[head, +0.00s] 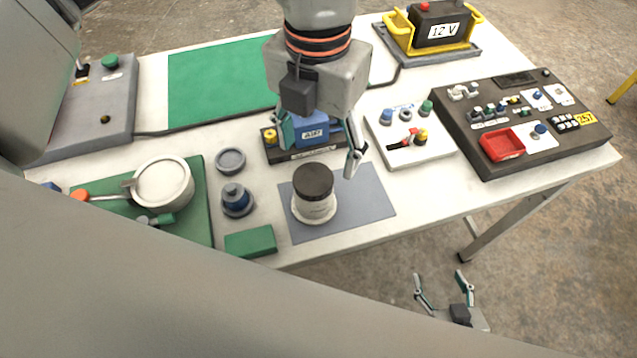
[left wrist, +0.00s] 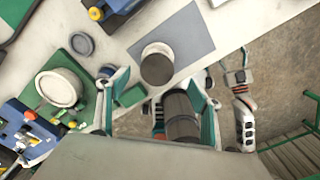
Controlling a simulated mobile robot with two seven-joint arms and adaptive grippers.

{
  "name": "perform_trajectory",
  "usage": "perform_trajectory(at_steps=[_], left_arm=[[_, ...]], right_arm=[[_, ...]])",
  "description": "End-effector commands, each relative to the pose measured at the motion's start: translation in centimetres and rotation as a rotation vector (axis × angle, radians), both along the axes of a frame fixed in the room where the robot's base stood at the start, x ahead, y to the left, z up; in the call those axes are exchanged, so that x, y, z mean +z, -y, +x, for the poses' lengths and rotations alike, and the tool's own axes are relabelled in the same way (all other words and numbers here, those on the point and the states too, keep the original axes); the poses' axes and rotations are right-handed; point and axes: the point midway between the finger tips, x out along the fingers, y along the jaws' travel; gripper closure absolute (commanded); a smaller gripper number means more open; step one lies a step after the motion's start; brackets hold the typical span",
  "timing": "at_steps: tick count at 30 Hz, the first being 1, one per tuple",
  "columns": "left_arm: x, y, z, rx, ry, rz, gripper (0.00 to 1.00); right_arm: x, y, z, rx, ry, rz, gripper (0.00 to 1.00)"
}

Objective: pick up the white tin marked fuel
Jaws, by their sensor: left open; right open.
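A white tin with a dark lid (head: 313,205) stands upright on a blue-grey mat (head: 365,198) near the table's front edge. Its marking is too small to read. In the left wrist view the tin (left wrist: 157,66) shows from above, beyond the fingers. My left gripper (head: 320,150) is open and empty, pointing down. In the head view it appears above and behind the tin, its fingers apart from it. My right gripper (head: 441,281) is open and empty, low in front of the table and off to the right.
A green block (head: 251,242), blue knobbed piece (head: 237,200) and grey dish (head: 230,160) lie left of the mat. A blue device (head: 312,132) stands behind the tin. A white switch board (head: 410,145) and dark panel (head: 460,128) are to the right.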

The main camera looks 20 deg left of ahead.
Motion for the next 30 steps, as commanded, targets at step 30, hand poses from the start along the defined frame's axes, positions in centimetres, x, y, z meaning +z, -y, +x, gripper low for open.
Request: perform_trajectory(at_steps=[30], left_arm=[[-7.6, -0.6, -0.5, -0.001, -0.002, -0.001, 0.58]], right_arm=[[-0.4, 0.0, -0.5, 0.000, -0.010, 0.000, 0.37]])
